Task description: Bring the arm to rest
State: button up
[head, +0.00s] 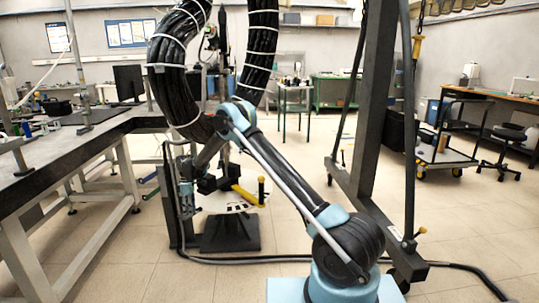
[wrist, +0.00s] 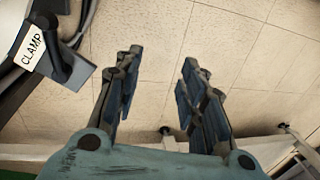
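My arm (head: 290,180) rises from its light blue base in the head view, bends at a blue elbow and slopes down to the left toward the coil stand. My gripper (wrist: 160,62) shows in the wrist view with its two dark fingers well apart. Only tiled floor shows between the fingers, and nothing is held.
A thick black cable bundle (head: 262,45) with white bands loops above my elbow. A yellow handle (head: 245,194) is at the stand. A workbench (head: 40,160) stands left. A dark frame post (head: 370,110) rises right of my arm. A cable (head: 460,266) crosses the floor.

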jog(key=w+d+r+m, duration=0.1)
jog(key=d+r+m, duration=0.3)
jog(key=d+r, duration=1.45)
jog(key=s+d+r+m+t+y, duration=0.15)
jog(key=s+d+r, duration=0.25)
jog(key=d+r, duration=0.4)
jog(key=s+d+r+m+t+h, duration=0.1)
jog(key=s+d+r+m, duration=0.2)
jog(key=s+d+r, duration=0.45)
jog(key=s+d+m, duration=0.5)
jog(key=s+d, duration=1)
jog(key=d, duration=0.3)
jog(key=s+d+f+m, duration=0.1)
jog(key=s+d+f, duration=0.1)
jog(key=s, duration=0.3)
jog(key=s+d+f+m+t, duration=0.1)
jog(key=s+d+f+m, duration=0.1)
jog(key=s+d+f, duration=0.1)
jog(key=s+d+f+m+t, duration=0.1)
jog(key=s+d+f+m, duration=0.1)
jog(key=s+f, duration=0.3)
jog(key=s, duration=0.3)
jog(key=shift+d, duration=0.4)
